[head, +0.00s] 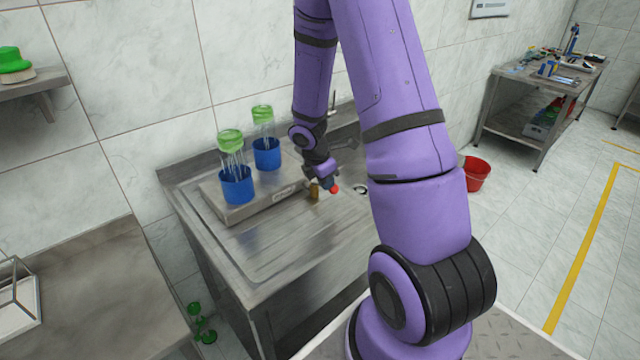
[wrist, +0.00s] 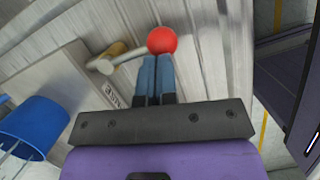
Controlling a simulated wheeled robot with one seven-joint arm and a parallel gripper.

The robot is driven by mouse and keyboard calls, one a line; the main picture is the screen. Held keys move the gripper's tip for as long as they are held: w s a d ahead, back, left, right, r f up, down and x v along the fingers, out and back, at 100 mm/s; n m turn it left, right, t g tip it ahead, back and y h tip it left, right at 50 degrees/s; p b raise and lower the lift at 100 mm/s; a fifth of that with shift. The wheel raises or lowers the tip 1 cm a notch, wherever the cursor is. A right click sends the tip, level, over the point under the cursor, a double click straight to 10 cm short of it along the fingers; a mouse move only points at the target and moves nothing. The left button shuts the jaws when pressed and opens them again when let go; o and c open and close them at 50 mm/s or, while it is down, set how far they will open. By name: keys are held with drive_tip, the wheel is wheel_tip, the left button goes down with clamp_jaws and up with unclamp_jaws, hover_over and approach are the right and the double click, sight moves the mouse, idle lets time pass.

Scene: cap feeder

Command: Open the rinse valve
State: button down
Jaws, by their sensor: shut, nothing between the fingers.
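The rinse valve shows in the wrist view as a brass body (wrist: 117,50) with a grey lever that ends in a red ball knob (wrist: 162,40). In the head view the brass body (head: 314,191) stands at the right end of the steel block, with the red knob (head: 335,188) to its right. My gripper (wrist: 156,58) is shut, with its two blue-grey fingers together and nothing between them. Its fingertips are right at the red knob and lever end; I cannot tell whether they touch. In the head view my gripper (head: 327,182) partly hides the lever.
The labelled steel block (head: 240,210) on the sink unit (head: 270,260) carries two blue-based clear cylinders with green caps (head: 230,141). A faucet (head: 345,143) and drain are behind and right of my gripper. A red bucket (head: 476,173) stands on the floor.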

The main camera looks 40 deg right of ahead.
drive_tip(key=shift+s+d+n+t, duration=0.15)
drive_tip(key=shift+d+n+t, duration=0.15)
drive_tip(key=shift+d+n, duration=0.4)
drive_tip(key=shift+d, duration=0.3)
drive_tip(key=shift+a, duration=0.55)
drive_tip(key=a+v, duration=0.2)
drive_tip(key=v, duration=0.9)
drive_tip(key=shift+w+a, duration=0.3)
drive_tip(key=shift+w, duration=0.05)
